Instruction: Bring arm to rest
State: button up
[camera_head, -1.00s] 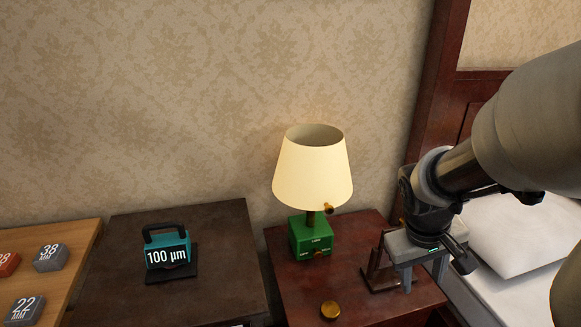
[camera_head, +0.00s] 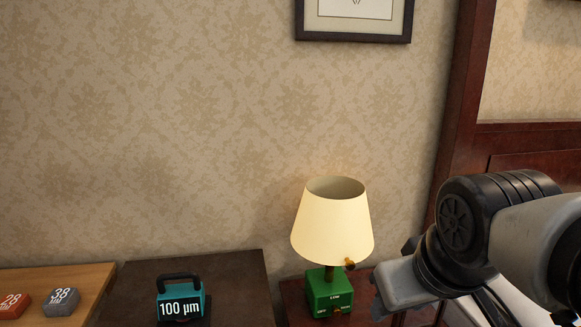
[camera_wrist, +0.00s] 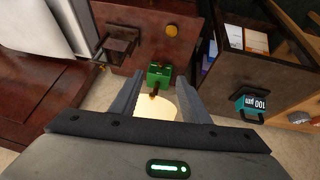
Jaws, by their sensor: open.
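My arm comes in from the right in the head view. My gripper (camera_head: 384,300) is to the right of the lamp's green base (camera_head: 328,291), in front of the nightstand. In the wrist view my gripper (camera_wrist: 165,75) is open, its two fingers apart with nothing held between them. The lamp's cream shade (camera_head: 333,228) and green base show beyond the fingers in the wrist view, seen from above. The fingertips are only partly clear in the head view.
A teal block marked 100 µm (camera_head: 180,304) stands on the dark cabinet, left of the lamp. Numbered blocks (camera_head: 61,301) lie on a lighter wooden top. A brown stand (camera_wrist: 122,42) and a brass knob (camera_wrist: 171,31) are on the nightstand. A framed picture (camera_head: 355,37) hangs above.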

notch_tip(320, 180, down, 5)
jog(key=s+a+m+b, duration=0.2)
jog(key=s+a+b, duration=0.1)
notch_tip(320, 180, up, 28)
jog(key=p, duration=2.7)
jog(key=shift+f+p, duration=0.25)
jog(key=shift+p, duration=0.1)
jog(key=shift+w+d, duration=0.1)
